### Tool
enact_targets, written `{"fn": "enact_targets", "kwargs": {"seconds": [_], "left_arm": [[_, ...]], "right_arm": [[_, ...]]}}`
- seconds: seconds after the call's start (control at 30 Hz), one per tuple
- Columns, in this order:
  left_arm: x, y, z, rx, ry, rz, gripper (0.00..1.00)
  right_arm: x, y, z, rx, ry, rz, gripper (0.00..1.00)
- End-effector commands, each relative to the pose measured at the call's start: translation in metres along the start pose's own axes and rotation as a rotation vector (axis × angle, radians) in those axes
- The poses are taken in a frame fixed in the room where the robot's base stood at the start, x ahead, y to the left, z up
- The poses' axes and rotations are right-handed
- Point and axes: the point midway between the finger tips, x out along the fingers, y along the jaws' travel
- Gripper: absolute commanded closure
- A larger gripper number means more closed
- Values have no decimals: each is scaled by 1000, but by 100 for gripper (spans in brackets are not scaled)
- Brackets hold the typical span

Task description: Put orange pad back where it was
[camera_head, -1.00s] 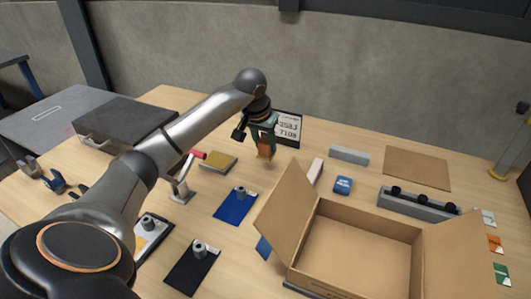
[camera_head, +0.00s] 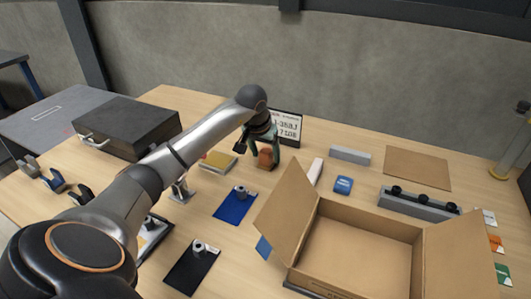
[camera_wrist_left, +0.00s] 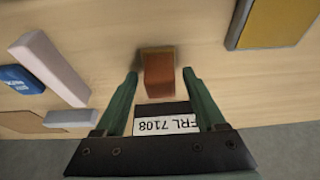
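The orange pad (camera_head: 266,158), a small brown-orange block, stands on the wooden table in front of the sign in the head view. In the left wrist view the orange pad (camera_wrist_left: 158,75) lies between my left gripper's green fingertips, with a gap visible on each side. My left gripper (camera_head: 267,149) is open around it; the fingers also show in the wrist view (camera_wrist_left: 160,77). Part of the pad's upper end is hidden by the gripper in the head view. My right gripper is not in view.
A black-framed sign (camera_head: 289,125) stands close behind the gripper. A yellow-topped pad (camera_head: 218,160) lies left, a pinkish block (camera_head: 315,171) and a blue item (camera_head: 343,184) right. An open cardboard box (camera_head: 359,222) fills the front right. A blue mat (camera_head: 235,206) lies in front.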

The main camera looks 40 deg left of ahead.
Motion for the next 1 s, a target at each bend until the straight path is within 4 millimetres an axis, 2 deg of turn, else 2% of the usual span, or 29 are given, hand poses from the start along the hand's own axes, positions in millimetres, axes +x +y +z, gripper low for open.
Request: {"fn": "enact_targets", "kwargs": {"seconds": [0.2,0.33,0.47,0.7,0.9,1.0], "left_arm": [[-1,0,0,0,0,1,28],[-11,0,-2,1,2,0,28],[-34,-1,-3,1,4,-2,28],[-87,0,-3,0,5,-1,28],[-115,0,-2,1,2,0,28],[-121,0,-1,0,0,-1,28]], "right_arm": [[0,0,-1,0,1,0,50],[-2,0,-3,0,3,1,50],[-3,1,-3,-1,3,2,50],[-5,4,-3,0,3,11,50],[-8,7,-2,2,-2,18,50],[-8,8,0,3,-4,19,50]]}}
